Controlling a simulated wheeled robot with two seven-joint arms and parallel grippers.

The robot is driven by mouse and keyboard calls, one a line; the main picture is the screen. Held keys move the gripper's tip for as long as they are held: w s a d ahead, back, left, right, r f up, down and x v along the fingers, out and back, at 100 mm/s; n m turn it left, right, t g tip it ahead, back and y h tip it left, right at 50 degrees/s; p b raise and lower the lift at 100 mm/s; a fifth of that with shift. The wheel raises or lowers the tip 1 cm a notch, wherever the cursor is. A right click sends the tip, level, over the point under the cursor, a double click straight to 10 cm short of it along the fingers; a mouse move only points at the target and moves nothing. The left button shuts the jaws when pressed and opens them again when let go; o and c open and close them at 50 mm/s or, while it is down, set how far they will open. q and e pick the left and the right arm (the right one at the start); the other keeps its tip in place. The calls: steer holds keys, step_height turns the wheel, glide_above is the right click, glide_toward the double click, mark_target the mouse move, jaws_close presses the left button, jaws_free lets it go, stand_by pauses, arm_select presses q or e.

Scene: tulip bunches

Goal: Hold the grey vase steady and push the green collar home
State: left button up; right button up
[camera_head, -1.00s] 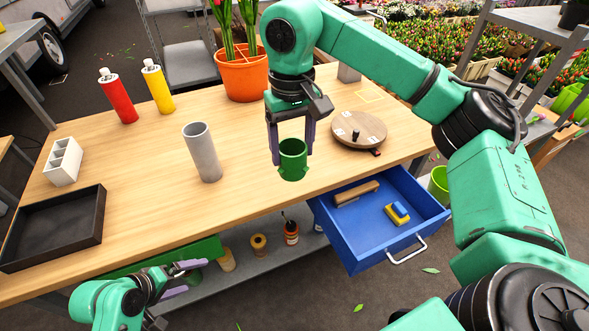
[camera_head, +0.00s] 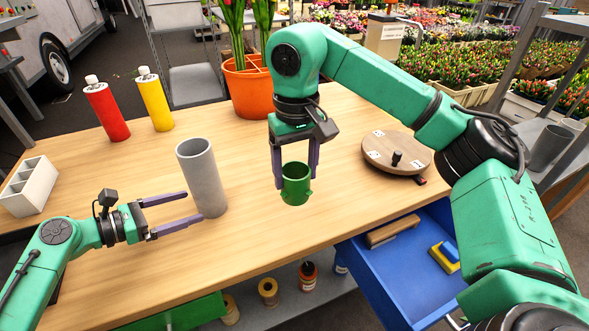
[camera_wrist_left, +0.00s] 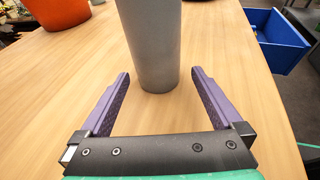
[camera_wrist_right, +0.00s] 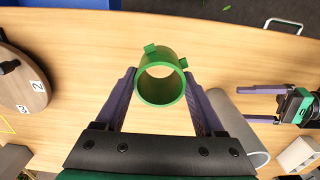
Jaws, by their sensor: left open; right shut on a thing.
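The grey vase (camera_head: 203,178) is a plain upright cylinder on the wooden table. My left gripper (camera_head: 178,213) is open at its left side, low down, with the fingers pointing at it. In the left wrist view the vase (camera_wrist_left: 153,45) stands just beyond and between the two open fingertips (camera_wrist_left: 160,78). My right gripper (camera_head: 296,172) points down and is shut on the green collar (camera_head: 296,190), a short ring with small tabs, to the right of the vase. In the right wrist view the collar (camera_wrist_right: 160,88) sits between the fingertips, and the vase (camera_wrist_right: 240,122) is partly hidden behind a finger.
A round wooden turntable (camera_head: 392,158) stands to the right. The open blue drawer (camera_head: 395,270) juts out at the front right. Red (camera_head: 107,110) and yellow (camera_head: 156,100) bottles, an orange pot (camera_head: 247,90) and a white divided box (camera_head: 30,190) stand around the table's back and left.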

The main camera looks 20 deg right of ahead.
mark_target(206, 201)
arm_select(q)
steer(key=shift+w+d+f+b, duration=0.45)
steer(key=shift+d+f, duration=0.25)
steer(key=shift+d, duration=0.25)
steer(key=shift+w+d+f+p, duration=0.1)
steer(key=shift+w+d+p, duration=0.2)
steer(key=shift+d+p, duration=0.35)
steer(key=shift+w+d+p, duration=0.3)
steer(key=shift+d+p, duration=0.25)
steer(key=shift+p, duration=0.05)
steer(key=shift+s+d, duration=0.15)
steer(key=shift+d, duration=0.3)
steer(key=shift+f, duration=0.2)
arm_select(e)
steer(key=shift+w+r, duration=0.3)
steer(key=shift+w, duration=0.05)
arm_select(q)
steer(key=c, duration=0.8)
steer(key=shift+c, duration=0.2)
arm_select(e)
steer(key=o, duration=1.3)
step_height(206, 201, up, 12)
